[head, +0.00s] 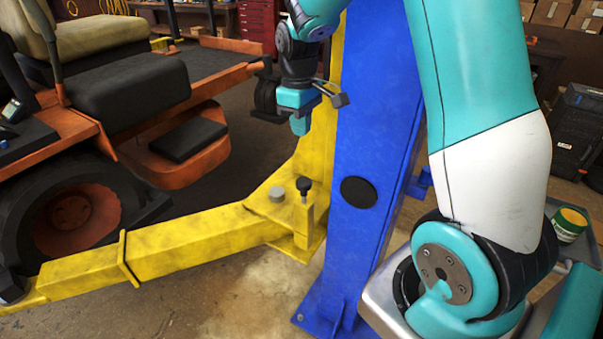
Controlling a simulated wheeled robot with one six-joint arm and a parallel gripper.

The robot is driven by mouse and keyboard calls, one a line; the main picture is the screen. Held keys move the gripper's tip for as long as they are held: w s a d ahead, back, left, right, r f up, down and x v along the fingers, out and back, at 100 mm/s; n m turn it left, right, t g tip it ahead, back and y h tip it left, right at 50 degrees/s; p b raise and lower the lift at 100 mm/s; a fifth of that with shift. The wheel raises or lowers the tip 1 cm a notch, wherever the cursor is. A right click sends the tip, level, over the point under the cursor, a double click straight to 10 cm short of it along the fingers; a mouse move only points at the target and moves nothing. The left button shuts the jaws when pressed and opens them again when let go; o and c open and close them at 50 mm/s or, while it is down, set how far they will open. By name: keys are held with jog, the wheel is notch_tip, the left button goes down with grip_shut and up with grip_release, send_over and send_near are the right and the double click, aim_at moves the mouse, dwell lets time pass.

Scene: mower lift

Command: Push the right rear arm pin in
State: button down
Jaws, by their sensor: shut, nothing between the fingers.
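The arm pin (304,187) has a black knob on a short stem and stands upright at the top of a yellow bracket, at the inner end of the yellow lift arm (190,240). The knob sits a little above the bracket. My gripper (299,127) points down above the pin, apart from it, with a clear gap in the picture. Its teal fingers are shut and hold nothing. How deep the pin sits inside the bracket is hidden.
The blue lift column (370,150) stands just right of the pin. A grey round pivot cap (277,195) is left of it. An orange mower (90,130) with black seat and wheels fills the left. A green can (570,224) stands at the right.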

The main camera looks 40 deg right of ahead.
aim_at(303, 181)
jog(key=f+p, duration=0.1)
jog(key=f, duration=0.3)
jog(key=f+p, duration=0.1)
jog(key=f, duration=0.3)
jog(key=f+p, duration=0.2)
jog(key=f, duration=0.3)
jog(key=shift+s, duration=0.3)
jog(key=shift+f, duration=0.15)
notch_tip(303, 181, down, 4)
jog(key=b, duration=0.3)
jog(key=shift+s+r, duration=0.1)
jog(key=shift+r, duration=0.15)
jog(key=shift+r+p, duration=0.45)
jog(key=shift+p, duration=0.1)
notch_tip(303, 181, up, 14)
jog(key=shift+w+f+b, duration=0.25)
jog(key=shift+w+b, duration=0.05)
jog(key=shift+w, duration=0.05)
